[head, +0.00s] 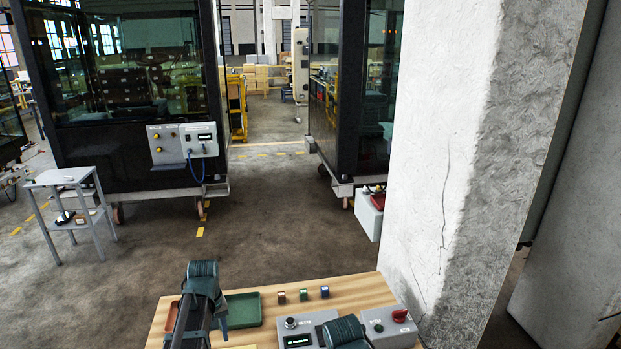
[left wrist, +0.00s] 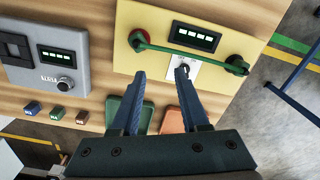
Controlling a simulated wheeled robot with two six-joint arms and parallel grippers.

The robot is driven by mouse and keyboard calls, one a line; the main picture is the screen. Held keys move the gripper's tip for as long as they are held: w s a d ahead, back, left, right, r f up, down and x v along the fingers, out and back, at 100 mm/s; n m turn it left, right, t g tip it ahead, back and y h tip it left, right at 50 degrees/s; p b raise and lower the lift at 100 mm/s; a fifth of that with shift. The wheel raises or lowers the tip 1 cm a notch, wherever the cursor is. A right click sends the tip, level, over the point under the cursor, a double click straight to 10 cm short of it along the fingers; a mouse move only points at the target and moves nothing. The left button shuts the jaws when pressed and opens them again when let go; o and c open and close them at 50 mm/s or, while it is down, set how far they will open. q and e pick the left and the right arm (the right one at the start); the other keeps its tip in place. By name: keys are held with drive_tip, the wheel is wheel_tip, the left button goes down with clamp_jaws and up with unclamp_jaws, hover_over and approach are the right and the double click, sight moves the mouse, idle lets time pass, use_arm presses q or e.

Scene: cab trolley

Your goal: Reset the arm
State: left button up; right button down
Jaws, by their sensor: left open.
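My left gripper (left wrist: 159,72) is open and empty in the left wrist view, its two blue fingers apart. The fingers point toward a yellow panel (left wrist: 150,58) with a lit display, a red knob, a green strap or cable across its front and a white plate. I cannot tell whether they touch it. In the head view my left arm stands over the left part of the wooden table (head: 350,287), and its fingers are not clear. Part of my right arm shows at the bottom edge of the head view; its jaws are out of sight.
A green tray (head: 243,310) and an orange tray (left wrist: 172,120) lie on the table. Three small blocks (head: 303,295) stand in a row. A grey box with display and knob (head: 292,327) and a grey red-button box (head: 390,325) are nearby. A concrete pillar (head: 440,150) rises at the right.

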use_arm(q)
drive_tip(key=s+d+f+m+b, duration=0.2)
drive_tip(key=s+d+m, duration=0.3)
drive_tip(key=d, duration=0.6)
drive_tip(key=s+d+f+m+y+b, duration=0.1)
drive_tip(key=s+d+f+m+b, duration=0.2)
drive_tip(key=s+d, duration=0.7)
drive_tip(key=shift+d+f+m, duration=0.6)
drive_tip(key=shift+d+m, duration=0.25)
drive_tip(key=shift+m, duration=0.25)
